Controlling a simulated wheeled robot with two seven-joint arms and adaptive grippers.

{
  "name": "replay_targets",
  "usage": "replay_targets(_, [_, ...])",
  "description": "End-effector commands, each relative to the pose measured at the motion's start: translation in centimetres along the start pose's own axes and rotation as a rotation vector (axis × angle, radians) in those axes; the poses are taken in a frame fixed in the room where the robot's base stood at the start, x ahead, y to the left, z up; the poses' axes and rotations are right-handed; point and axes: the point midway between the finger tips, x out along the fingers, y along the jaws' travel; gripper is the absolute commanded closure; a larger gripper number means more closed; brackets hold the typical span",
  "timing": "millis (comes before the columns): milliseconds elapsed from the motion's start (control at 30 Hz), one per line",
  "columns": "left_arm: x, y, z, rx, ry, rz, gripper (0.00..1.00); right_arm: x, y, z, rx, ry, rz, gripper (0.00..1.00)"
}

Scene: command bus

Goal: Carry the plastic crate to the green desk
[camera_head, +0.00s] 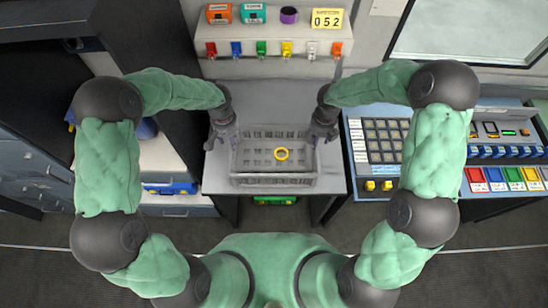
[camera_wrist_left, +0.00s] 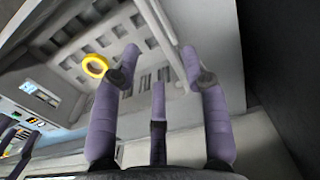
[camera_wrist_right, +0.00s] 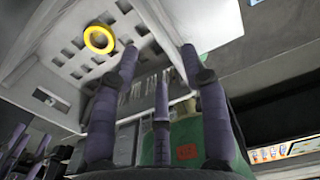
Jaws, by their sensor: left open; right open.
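A grey plastic crate (camera_head: 273,180) with slotted walls sits upright on a grey desk top (camera_head: 332,178), with a yellow ring (camera_head: 281,154) lying inside it. My left gripper (camera_head: 226,138) is open at the crate's left side. In the left wrist view its fingers (camera_wrist_left: 158,62) appear to sit on either side of the crate's wall. My right gripper (camera_head: 321,138) is open at the crate's right side. In the right wrist view its fingers (camera_wrist_right: 158,62) also appear to straddle the wall. Contact cannot be told. I cannot make out a green desk.
A control console with a keypad (camera_head: 382,138) stands right of the crate. A shelf (camera_head: 275,62) behind holds colored boxes, a purple cup (camera_head: 289,15) and a yellow counter (camera_head: 327,18). A cabinet with blue items (camera_head: 170,188) is at left. Dark floor lies in front.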

Motion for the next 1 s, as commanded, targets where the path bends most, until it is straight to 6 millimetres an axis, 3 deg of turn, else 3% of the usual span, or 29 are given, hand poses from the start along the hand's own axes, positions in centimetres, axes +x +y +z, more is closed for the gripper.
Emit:
replay_targets(300, [5.4,0.0,0.1,-0.001,-0.004,0.000,0.55,5.3,0.0,-0.1,0.000,0.004,0.000,0.55])
replay_targets(500, [7.4,0.0,0.1,-0.002,-0.003,0.000,0.55,7.4,0.0,-0.1,0.000,0.002,0.000,0.55])
replay_targets(933, [8.1,0.0,0.0,-0.001,0.000,0.000,0.55,8.1,0.0,0.0,0.001,0.000,0.001,0.55])
replay_targets(967, [8.1,0.0,0.0,-0.001,0.000,0.000,0.58,8.1,0.0,0.0,0.001,0.000,0.001,0.58])
replay_targets(1000, [8.1,0.0,0.0,-0.001,0.000,0.000,0.69,8.1,0.0,0.0,0.001,0.000,0.001,0.69])
